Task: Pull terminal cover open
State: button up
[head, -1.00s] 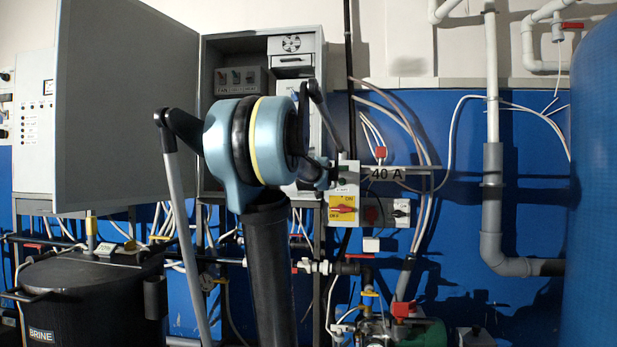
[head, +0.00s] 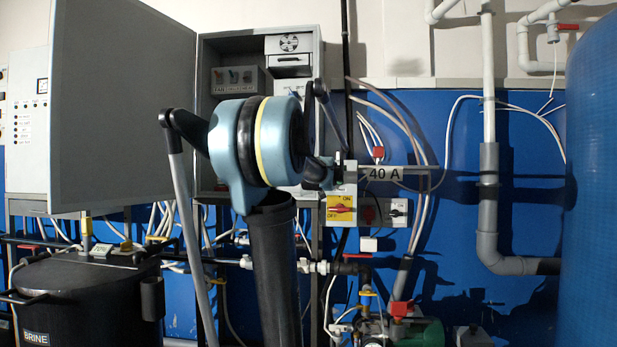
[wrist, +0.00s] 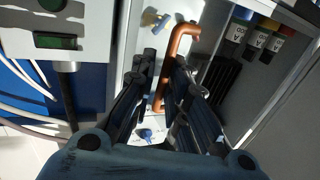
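The open grey cabinet (head: 262,45) stands behind my arm, with a small switch panel (head: 233,79) and white fittings inside. My arm hides much of its lower interior. The bar runs between and behind the two dark fingers, which stand apart. I cannot tell whether they touch it. I cannot make out for certain which part is the terminal cover. My gripper is not clearly visible in the head view.
The large cabinet door (head: 120,110) is swung out to the left. A black brine tank (head: 80,300) stands lower left, a blue tank (head: 595,180) at right.

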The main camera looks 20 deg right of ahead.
jog(key=shift+o, duration=0.4)
jog(key=s+a, duration=0.2)
jog(key=s, duration=0.9)
jog(key=shift+s, duration=0.3)
jog(key=shift+a+f, duration=0.1)
